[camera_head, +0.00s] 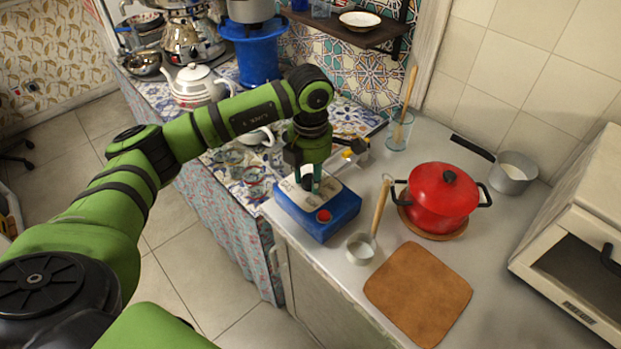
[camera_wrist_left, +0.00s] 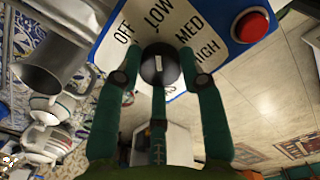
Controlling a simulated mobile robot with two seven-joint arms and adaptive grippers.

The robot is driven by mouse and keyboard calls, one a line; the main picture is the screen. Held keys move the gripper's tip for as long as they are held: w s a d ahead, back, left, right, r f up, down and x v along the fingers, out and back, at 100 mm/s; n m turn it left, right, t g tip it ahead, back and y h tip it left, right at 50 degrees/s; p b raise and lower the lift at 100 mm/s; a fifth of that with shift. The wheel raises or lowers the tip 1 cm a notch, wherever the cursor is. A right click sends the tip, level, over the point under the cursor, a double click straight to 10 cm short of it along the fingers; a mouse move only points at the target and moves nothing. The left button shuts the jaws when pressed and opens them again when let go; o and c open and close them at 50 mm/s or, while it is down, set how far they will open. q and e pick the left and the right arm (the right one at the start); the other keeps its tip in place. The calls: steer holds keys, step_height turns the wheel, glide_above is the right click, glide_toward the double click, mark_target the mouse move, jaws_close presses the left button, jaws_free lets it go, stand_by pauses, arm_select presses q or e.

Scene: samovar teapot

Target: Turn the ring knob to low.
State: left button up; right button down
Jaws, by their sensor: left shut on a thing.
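The blue control box (camera_head: 322,226) with a white label plate stands at the counter's left edge. In the left wrist view its plate (camera_wrist_left: 176,22) reads OFF, LOW, MED and HIGH around a dark round knob (camera_wrist_left: 158,62). A small pale mark on the knob lines up roughly with LOW, though its exact setting is hard to tell. My left gripper (camera_head: 311,186) points down over the box. In its wrist view, its green fingers (camera_wrist_left: 162,80) are shut around the knob. The head view hides the knob behind the gripper. My right gripper is not in view.
A red button (camera_head: 323,216) is on the box's near side. Glasses (camera_head: 253,180) and a white teapot (camera_head: 196,85) stand on the patterned counter.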

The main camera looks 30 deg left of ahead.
mark_target(310, 179)
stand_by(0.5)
arm_select(q)
steer(key=o, duration=1.2)
steer(key=shift+c, duration=0.2)
step_height(310, 179, up, 12)
